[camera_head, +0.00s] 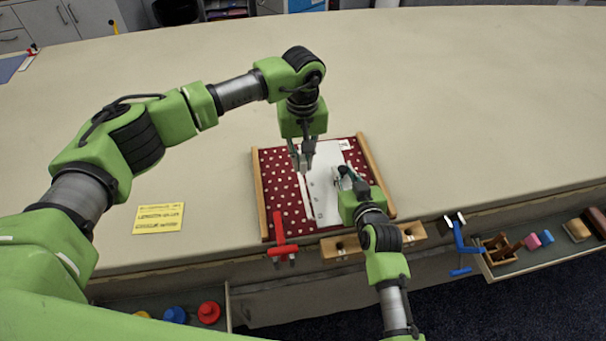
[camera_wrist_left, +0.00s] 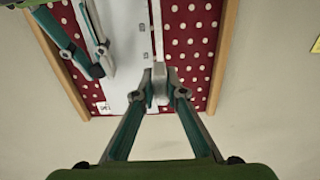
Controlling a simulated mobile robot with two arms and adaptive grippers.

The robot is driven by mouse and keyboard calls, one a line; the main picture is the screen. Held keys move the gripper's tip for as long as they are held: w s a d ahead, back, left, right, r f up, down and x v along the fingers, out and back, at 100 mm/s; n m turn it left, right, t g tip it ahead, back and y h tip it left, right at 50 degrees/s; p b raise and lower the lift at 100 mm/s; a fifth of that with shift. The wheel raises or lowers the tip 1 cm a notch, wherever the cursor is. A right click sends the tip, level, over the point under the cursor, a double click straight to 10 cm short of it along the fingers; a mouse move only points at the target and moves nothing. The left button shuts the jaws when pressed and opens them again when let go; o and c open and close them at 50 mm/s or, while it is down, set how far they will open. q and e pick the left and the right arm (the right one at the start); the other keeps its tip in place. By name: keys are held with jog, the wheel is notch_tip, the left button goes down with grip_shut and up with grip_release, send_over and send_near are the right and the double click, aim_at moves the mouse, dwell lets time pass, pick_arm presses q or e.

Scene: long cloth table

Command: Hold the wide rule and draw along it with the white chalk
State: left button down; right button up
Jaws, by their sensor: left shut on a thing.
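The wide rule (camera_head: 326,200) is a flat white plate lying on a red cloth with white dots (camera_head: 273,190); it also shows in the left wrist view (camera_wrist_left: 125,45). A white strip (camera_wrist_left: 157,25) runs along its edge, like a chalk line. My left gripper (camera_head: 303,165) points down at the far end of this strip. It is shut on a small pale block, seemingly the white chalk (camera_wrist_left: 159,82). My right gripper (camera_head: 342,179) is low over the rule's right part. Its fingertips come together there, but their grip is unclear.
Wooden bars (camera_head: 260,195) flank the cloth. A red clamp-like tool (camera_head: 280,240) and a wooden block with holes (camera_head: 340,247) are at the front edge. A yellow note (camera_head: 158,217) lies left. Open drawers hold coloured pieces. The table beyond is clear.

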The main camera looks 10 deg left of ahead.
jog(key=o, duration=0.4)
jog(key=shift+c, duration=0.2)
jog(key=v, duration=1.2)
